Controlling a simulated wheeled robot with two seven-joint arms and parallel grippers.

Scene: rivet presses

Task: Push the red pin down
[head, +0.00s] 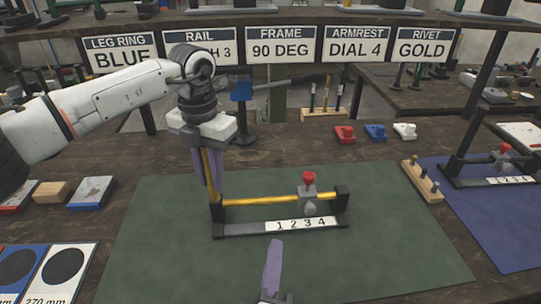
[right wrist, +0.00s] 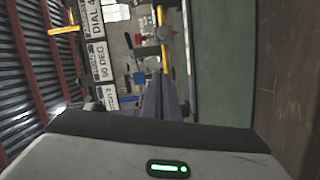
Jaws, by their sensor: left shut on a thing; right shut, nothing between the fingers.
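The red pin (head: 309,178) stands raised on top of a grey slider (head: 308,193) on the yellow rail (head: 265,200). The slider sits near the 3 on the white number strip (head: 300,224). My left gripper (head: 210,178) points down at the rail's left end. It is shut on a yellow upright rod (head: 206,162) there. My right gripper (head: 273,264) is shut and empty, in front of the fixture, below and left of the pin and apart from it. In the right wrist view its closed fingers (right wrist: 161,102) point toward the yellow rail (right wrist: 163,55).
The fixture stands on a green mat (head: 180,265). Red (head: 344,134), blue (head: 375,132) and white (head: 405,131) blocks lie behind it. A wooden peg block (head: 422,182) and a second fixture on a blue mat (head: 500,225) are at right. The mat's front right is clear.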

